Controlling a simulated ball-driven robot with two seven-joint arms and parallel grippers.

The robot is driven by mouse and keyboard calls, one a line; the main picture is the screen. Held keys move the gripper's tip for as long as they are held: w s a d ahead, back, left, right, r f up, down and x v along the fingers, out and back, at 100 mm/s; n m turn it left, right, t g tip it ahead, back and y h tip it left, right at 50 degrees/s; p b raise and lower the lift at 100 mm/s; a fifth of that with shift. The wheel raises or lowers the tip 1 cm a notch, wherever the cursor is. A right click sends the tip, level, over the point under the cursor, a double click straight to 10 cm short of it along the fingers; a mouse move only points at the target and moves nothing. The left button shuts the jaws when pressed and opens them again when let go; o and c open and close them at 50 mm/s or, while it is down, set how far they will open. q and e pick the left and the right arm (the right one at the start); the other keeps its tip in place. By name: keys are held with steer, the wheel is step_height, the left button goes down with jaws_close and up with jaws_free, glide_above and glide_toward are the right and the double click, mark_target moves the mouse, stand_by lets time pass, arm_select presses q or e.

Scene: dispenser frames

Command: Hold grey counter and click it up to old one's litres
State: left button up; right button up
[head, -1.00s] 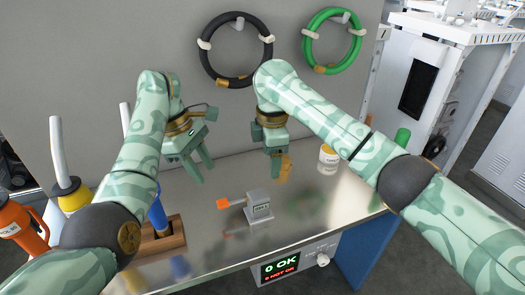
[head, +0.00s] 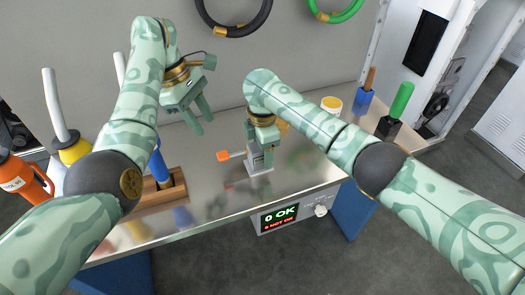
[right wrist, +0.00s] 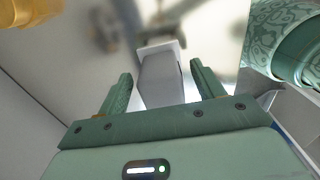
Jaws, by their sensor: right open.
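The grey counter (head: 260,166) stands upright on the metal table, with an orange-tipped lever (head: 223,156) sticking out to its left. My right gripper (head: 262,147) is open at the counter's upper part. In the right wrist view the counter (right wrist: 162,80) shows between the two parted fingers of the right gripper (right wrist: 160,75), with gaps on both sides. The counter's display is mostly hidden or too small to read. My left gripper (head: 203,123) is open and empty, above the table to the left of the counter.
A wooden block (head: 176,190) holding a blue-handled tool stands left of the counter. A display box (head: 280,217) reading "0 OK" hangs at the table's front edge.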

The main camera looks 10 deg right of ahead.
steer(key=shift+f, duration=0.7)
steer(key=c, duration=1.3)
arm_select(q)
steer(key=shift+c, duration=0.3)
jaws_close()
stand_by(0.8)
